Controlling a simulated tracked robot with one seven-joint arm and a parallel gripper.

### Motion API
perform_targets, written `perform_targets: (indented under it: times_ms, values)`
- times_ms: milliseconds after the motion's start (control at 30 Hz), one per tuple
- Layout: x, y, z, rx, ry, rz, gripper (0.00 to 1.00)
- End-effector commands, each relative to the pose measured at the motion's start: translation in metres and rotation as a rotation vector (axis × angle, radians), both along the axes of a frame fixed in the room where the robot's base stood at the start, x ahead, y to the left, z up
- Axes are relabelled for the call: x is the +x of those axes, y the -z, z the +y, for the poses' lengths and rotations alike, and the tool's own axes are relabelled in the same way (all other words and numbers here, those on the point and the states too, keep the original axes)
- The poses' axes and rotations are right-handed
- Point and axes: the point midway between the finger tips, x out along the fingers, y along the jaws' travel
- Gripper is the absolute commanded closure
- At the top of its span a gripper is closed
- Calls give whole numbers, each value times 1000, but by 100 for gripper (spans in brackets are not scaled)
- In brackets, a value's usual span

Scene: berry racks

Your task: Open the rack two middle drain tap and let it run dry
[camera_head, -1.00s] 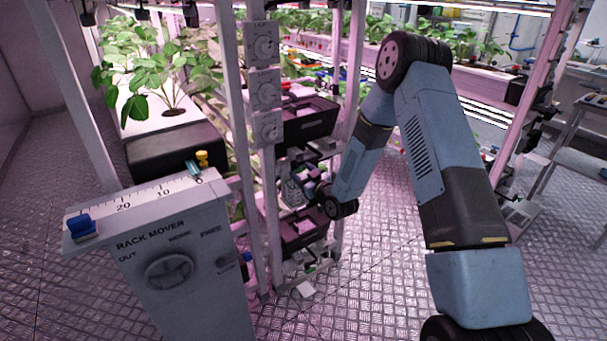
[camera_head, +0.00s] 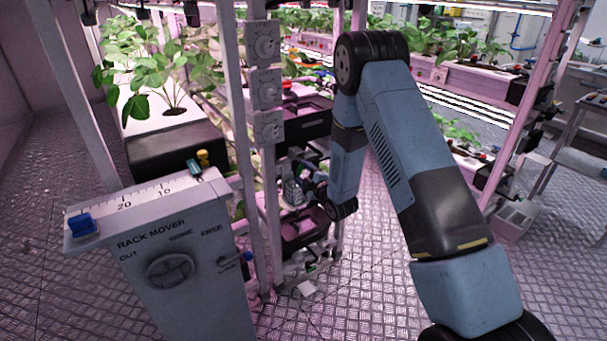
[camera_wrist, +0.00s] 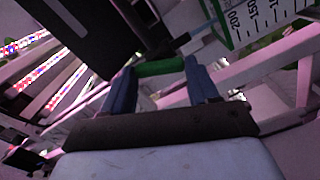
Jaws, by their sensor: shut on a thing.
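In the wrist view a green tap handle (camera_wrist: 160,67) lies crosswise between the two blue fingers of my gripper (camera_wrist: 159,72). The fingers are shut on its ends. In the head view my arm reaches into the rack at middle height, left of the wrist joint. The gripper and handle are too small and dark there to tell apart. No running water can be made out.
A graduated gauge with a green edge (camera_wrist: 255,18) is close to the upper right in the wrist view. Pale rack bars cross around the gripper. In the head view, the rack mover box (camera_head: 185,265) stands at the left, dial panels (camera_head: 265,90) hang on the post, and a dark bin (camera_head: 303,228) sits below.

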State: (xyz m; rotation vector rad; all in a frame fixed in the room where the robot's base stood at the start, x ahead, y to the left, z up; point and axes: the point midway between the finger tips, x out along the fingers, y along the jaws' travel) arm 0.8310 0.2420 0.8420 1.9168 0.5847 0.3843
Motion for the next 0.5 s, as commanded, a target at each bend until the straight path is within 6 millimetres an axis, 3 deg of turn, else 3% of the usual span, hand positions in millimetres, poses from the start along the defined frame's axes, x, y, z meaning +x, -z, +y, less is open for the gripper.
perform_targets:
  times_ms: [500]
  values:
    - [-2,5,1,-296,-4,-190,71]
